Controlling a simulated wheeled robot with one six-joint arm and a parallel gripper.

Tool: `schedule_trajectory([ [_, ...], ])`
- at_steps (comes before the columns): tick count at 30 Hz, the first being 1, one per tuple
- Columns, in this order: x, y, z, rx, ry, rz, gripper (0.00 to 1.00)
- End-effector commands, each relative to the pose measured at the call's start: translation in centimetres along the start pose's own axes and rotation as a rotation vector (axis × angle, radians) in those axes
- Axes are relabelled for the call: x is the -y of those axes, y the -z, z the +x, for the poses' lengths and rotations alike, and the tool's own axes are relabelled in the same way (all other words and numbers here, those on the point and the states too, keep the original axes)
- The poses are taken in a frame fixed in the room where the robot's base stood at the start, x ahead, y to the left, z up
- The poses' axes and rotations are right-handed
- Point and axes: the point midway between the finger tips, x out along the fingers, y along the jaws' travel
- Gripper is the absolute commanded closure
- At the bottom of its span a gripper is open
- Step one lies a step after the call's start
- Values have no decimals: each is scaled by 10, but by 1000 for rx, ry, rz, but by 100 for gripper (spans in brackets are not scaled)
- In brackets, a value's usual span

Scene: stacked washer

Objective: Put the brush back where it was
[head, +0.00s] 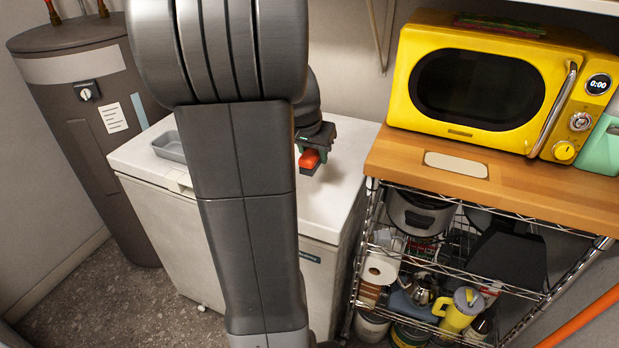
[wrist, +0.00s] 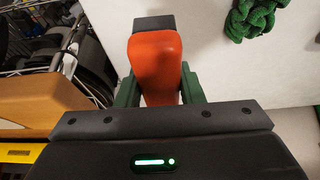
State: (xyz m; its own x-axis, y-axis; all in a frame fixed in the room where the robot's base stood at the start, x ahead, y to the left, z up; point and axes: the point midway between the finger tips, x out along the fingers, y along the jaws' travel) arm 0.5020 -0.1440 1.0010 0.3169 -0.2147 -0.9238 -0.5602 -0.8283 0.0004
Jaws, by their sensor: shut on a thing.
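The brush is the orange-red piece (head: 309,159) in my gripper, with a dark block at its far end in the wrist view (wrist: 157,60). My gripper (head: 308,150) is shut on it, with one green finger on each side in the wrist view (wrist: 160,92). The brush is over the right part of the white appliance's top (head: 345,150). I cannot tell how large the gap below it is. My own arm hides the middle of that top in the head view.
A grey tray (head: 168,147) sits on the appliance's left part. A wooden counter (head: 400,160) with a pale flat plate (head: 455,164) and a yellow microwave (head: 490,85) stands at right, above a loaded wire rack. A green knotted rope (wrist: 250,18) shows in the wrist view.

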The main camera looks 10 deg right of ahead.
Motion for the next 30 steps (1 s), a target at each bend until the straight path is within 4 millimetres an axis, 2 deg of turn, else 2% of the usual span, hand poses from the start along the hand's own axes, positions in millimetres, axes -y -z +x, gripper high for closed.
schedule_trajectory([
  [6, 0, -17, 39, 5, -2, -3, 84],
  [11, 0, -23, 53, 4, -1, 0, 84],
  [18, 0, -36, 83, 5, -1, -2, 84],
  [29, 0, -37, 88, 2, 1, 0, 84],
  [30, 0, -37, 87, 2, 1, 0, 60],
])
